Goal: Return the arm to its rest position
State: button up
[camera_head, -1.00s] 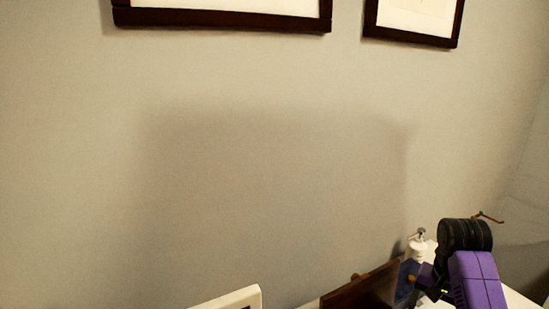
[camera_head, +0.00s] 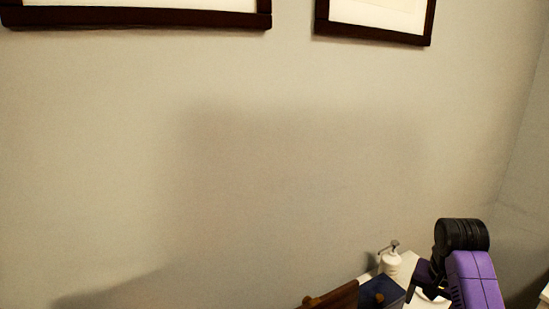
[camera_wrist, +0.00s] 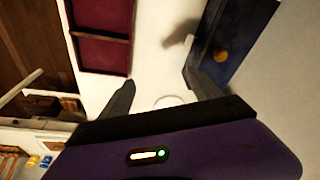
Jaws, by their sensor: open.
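My gripper (camera_wrist: 160,95) shows in the wrist view with its two dark fingers spread apart. It is open, with nothing between the fingers but a pale surface behind them. In the head view my purple and black arm stands at the lower right. The fingertips cannot be made out there.
A white pump bottle (camera_head: 390,262), a dark blue box (camera_head: 381,293) with a round knob and a brown wooden piece (camera_head: 335,297) are beside my arm. A dark red tray-like object (camera_wrist: 102,52) lies left of the fingers. Framed pictures (camera_head: 376,33) hang on the wall.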

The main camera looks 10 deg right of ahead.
jog(key=w+d+r+n+t+h, duration=0.1)
jog(key=w+r+n+t+h, duration=0.1)
jog(key=w+r+t, duration=0.35)
jog(key=s+a+f+n+t, duration=0.1)
jog(key=s+a+t, duration=0.2)
jog(key=s+a, duration=0.2)
jog(key=s+a+f+n+t+b, duration=0.1)
jog(key=s+a+f+t, duration=0.1)
jog(key=s+a, duration=0.4)
jog(key=s+a+f+n+t+b, duration=0.1)
jog(key=s+a+f+t, duration=0.1)
jog(key=s+a+t, duration=0.2)
jog(key=shift+s+a+n+t, duration=0.15)
jog(key=shift+s+a, duration=0.25)
jog(key=shift+s, duration=0.4)
jog(key=shift+s+a+n, duration=0.1)
jog(key=shift+s+a, duration=0.3)
jog(key=shift+s, duration=0.4)
jog(key=shift+s+a+n+t, duration=0.15)
jog(key=shift+s+a, duration=0.25)
jog(key=shift+s, duration=0.4)
jog(key=s+a+n+g+y+b, duration=0.1)
jog(key=s+a, duration=0.2)
jog(key=s, duration=1)
jog(key=s+a+f+n+g+y+b, duration=0.1)
jog(key=s+a, duration=0.3)
jog(key=s, duration=0.9)
jog(key=shift+f+n+y, duration=0.25)
jog(key=shift+n+y, duration=0.35)
jog(key=shift+y, duration=0.2)
